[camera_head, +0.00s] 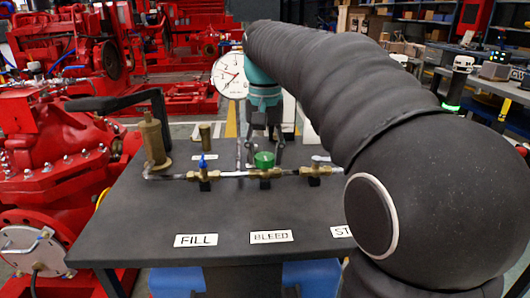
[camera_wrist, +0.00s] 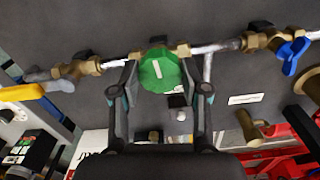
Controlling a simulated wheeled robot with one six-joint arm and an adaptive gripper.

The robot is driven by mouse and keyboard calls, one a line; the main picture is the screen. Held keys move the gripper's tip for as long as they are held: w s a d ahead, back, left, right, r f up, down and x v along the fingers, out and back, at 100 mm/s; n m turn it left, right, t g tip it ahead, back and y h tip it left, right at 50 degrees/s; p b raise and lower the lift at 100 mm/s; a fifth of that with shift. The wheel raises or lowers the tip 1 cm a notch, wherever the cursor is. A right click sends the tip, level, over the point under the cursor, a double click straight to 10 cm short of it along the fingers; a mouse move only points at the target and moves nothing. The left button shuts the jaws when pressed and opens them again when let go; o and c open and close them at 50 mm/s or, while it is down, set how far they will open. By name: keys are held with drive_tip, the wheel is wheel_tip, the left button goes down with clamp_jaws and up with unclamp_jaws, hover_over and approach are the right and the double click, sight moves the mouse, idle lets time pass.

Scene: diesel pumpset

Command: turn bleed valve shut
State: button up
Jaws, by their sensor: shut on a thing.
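The bleed valve is a round green knob (camera_head: 264,160) on a brass body in the pipe line, behind the BLEED label (camera_head: 271,237) on the dark bench top. In the wrist view the green knob (camera_wrist: 160,70) fills the space between the fingers and has a pale mark across its face. My gripper (camera_head: 264,153) reaches in from behind the pipe. In the wrist view my gripper (camera_wrist: 160,76) has one finger on each side of the knob and is shut on it. The far finger contact is partly hidden by the knob.
A blue-handled valve (camera_head: 203,162) sits left of the knob, behind the FILL label (camera_head: 195,240). Another valve (camera_head: 314,170) is to the right, partly near my arm; the wrist view shows a yellow handle (camera_wrist: 22,92). A pressure gauge (camera_head: 230,75) and a brass hand pump (camera_head: 154,140) stand nearby.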

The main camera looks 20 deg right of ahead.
sight(266, 156)
drive_tip(key=shift+m, duration=0.5)
drive_tip(key=o, duration=1.1)
drive_tip(key=shift+o, duration=0.2)
drive_tip(key=shift+r, duration=0.1)
wheel_tip(266, 156, up, 12)
drive_tip(key=shift+d, duration=0.1)
